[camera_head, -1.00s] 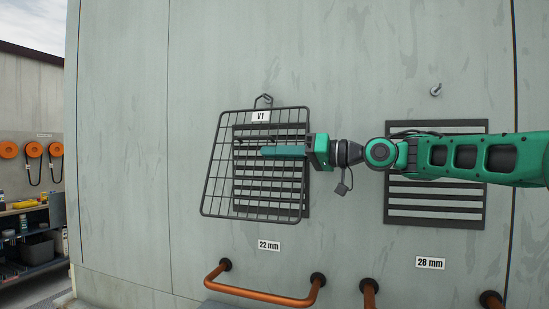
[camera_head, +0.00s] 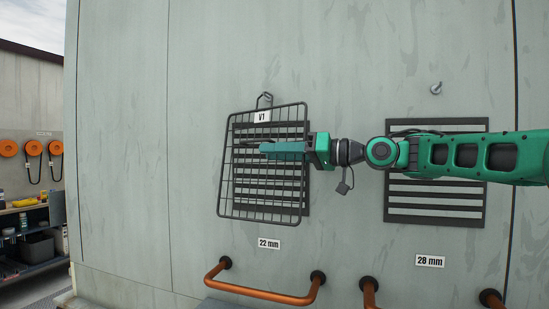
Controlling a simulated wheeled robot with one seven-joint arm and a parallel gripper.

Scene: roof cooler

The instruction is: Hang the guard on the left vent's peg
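The guard (camera_head: 227,165) is a dark wire grid with a white V1 tag and a small hanger loop (camera_head: 264,97) at its top. It is in front of the left vent (camera_head: 307,200), a dark slatted panel, and covers most of it, tilted slightly. The loop is at the left vent's peg; I cannot tell whether it is on the peg, which is hard to make out. My gripper (camera_head: 284,150) reaches in from the right, its fingers over the guard's middle. Its fingers appear closed together on the guard's wires, but the contact is small.
The right vent (camera_head: 435,215) has a bare peg (camera_head: 436,88) above it, and my arm crosses its front. Labels read 22 mm (camera_head: 269,244) and 28 mm (camera_head: 430,261). Orange pipe handles (camera_head: 262,295) stick out below. Shelves (camera_head: 35,225) stand far left.

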